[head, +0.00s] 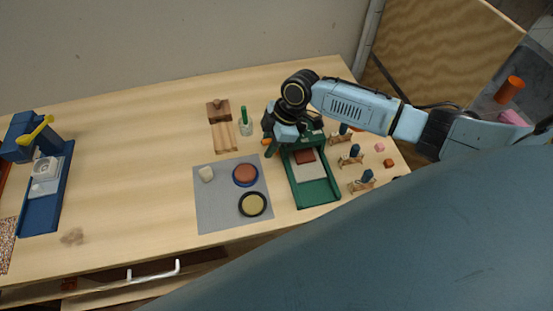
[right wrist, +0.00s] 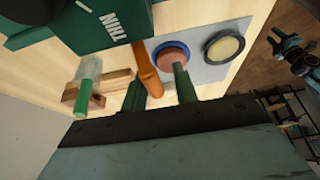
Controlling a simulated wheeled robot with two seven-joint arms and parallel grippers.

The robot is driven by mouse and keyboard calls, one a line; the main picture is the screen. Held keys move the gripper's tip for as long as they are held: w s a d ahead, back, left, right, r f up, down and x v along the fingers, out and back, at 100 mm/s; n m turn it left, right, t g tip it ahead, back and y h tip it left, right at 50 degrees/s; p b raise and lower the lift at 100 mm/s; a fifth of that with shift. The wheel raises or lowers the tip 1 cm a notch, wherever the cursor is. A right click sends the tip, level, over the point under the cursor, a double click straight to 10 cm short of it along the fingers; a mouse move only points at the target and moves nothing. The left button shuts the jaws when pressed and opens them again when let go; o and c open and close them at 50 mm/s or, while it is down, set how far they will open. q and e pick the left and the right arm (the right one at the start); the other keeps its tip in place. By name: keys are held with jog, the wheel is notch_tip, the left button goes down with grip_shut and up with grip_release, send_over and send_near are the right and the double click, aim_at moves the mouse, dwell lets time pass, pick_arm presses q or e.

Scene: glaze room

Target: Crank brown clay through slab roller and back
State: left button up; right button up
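The green slab roller (head: 317,193) stands right of the table's middle. A slab of brown clay (head: 304,156) lies on its bed by the roller, with a pale sheet in front of it. My right gripper (head: 268,143) is at the roller's left side, by the orange crank handle (head: 266,142). In the right wrist view the handle (right wrist: 146,68) reaches between my right gripper's two green fingers (right wrist: 160,92). The fingers are apart, with a gap between the handle and the right finger. The wrist hides part of the roller.
A blue press (head: 42,205) is far left; table between is clear.

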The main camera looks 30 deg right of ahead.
jog(key=shift+s, duration=0.1)
jog(key=shift+s+a+f+p, duration=0.25)
jog(key=shift+s+p, duration=0.1)
jog(key=shift+s, duration=0.25)
jog(key=shift+s+a+f+p, duration=0.1)
jog(key=shift+s+f+p, duration=0.2)
jog(key=shift+s, duration=0.25)
jog(key=shift+s+a+f, duration=0.2)
jog(key=shift+s+f, duration=0.7)
jog(key=shift+w, duration=0.35)
jog(key=shift+d+r, duration=0.1)
jog(key=shift+r, duration=0.05)
